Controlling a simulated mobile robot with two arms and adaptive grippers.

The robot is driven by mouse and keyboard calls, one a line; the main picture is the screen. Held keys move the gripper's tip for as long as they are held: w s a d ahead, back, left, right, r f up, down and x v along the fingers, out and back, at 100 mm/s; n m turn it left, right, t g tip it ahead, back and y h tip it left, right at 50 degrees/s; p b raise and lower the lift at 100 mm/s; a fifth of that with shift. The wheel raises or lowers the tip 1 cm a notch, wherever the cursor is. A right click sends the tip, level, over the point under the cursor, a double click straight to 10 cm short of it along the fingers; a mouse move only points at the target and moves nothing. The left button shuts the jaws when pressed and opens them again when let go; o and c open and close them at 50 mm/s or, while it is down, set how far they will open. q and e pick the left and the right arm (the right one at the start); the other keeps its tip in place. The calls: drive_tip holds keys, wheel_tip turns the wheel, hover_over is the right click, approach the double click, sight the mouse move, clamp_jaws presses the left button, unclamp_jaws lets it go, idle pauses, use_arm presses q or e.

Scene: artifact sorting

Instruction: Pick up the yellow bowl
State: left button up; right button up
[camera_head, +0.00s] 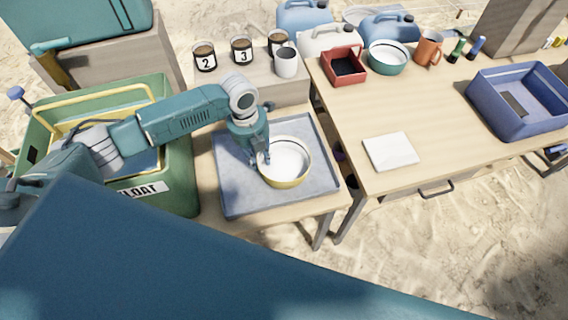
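The yellow bowl (284,182) has a yellow outside and a white inside. It sits upright on the blue-grey tray (238,201) on the small wooden table. My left gripper (262,158) points down at the bowl's left rim, with its fingers at or very near that rim. The fingers are small and partly overlap the bowl, so I cannot tell whether they are closed on it. My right gripper is not in view.
A green bin (180,163) stands left of the tray. Numbered jars (205,57) and a grey cup (286,62) stand behind it. The right table holds a red box (344,66), a teal bowl (388,58), a white slab (390,151) and a blue crate (492,103).

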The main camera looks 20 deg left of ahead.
use_arm(q)
clamp_jaws()
